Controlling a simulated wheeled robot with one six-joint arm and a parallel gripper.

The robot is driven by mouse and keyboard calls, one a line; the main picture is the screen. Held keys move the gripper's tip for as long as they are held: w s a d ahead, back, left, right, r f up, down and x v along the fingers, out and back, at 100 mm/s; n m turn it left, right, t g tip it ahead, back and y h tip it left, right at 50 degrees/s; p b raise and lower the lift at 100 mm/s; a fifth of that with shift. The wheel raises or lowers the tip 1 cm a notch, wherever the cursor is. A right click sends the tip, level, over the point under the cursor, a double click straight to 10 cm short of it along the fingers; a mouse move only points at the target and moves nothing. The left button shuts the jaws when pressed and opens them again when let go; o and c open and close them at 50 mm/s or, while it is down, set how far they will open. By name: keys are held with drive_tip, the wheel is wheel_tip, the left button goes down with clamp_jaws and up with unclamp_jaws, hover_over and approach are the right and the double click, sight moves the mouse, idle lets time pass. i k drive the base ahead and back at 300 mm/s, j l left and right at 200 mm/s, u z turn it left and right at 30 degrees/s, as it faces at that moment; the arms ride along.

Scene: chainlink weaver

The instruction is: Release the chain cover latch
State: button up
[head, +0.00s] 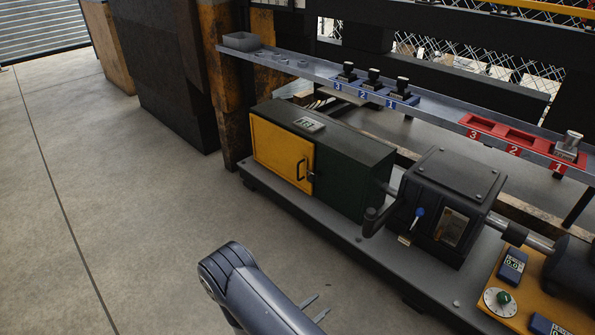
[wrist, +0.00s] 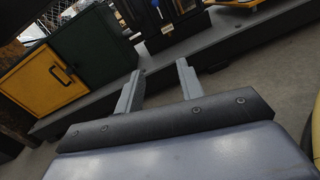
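A dark green box (head: 355,162) with a shut yellow door (head: 272,156) stands on the machine's grey base. The door has a black handle (head: 300,170), and a small dark fitting (head: 313,177) sits at its right edge; it looks like the latch, but is too small to tell its position. The yellow door (wrist: 38,90), its handle (wrist: 58,76) and the green box (wrist: 95,48) show at the left of the wrist view. My gripper (head: 322,304) is over the floor in front of the base, apart from the box. Its fingers (wrist: 158,70) are spread and empty.
A black gear housing (head: 450,190) with a blue-knobbed lever (head: 419,213) stands right of the box. A shelf above holds a blue rack (head: 375,94) and a red rack (head: 510,138). An orange panel (head: 518,290) is at lower right. The floor at left is clear.

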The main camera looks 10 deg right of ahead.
sight(311, 177)
drive_tip(key=i, duration=0.85)
drive_tip(key=i+l+u, duration=0.1)
drive_tip(key=i, duration=0.7)
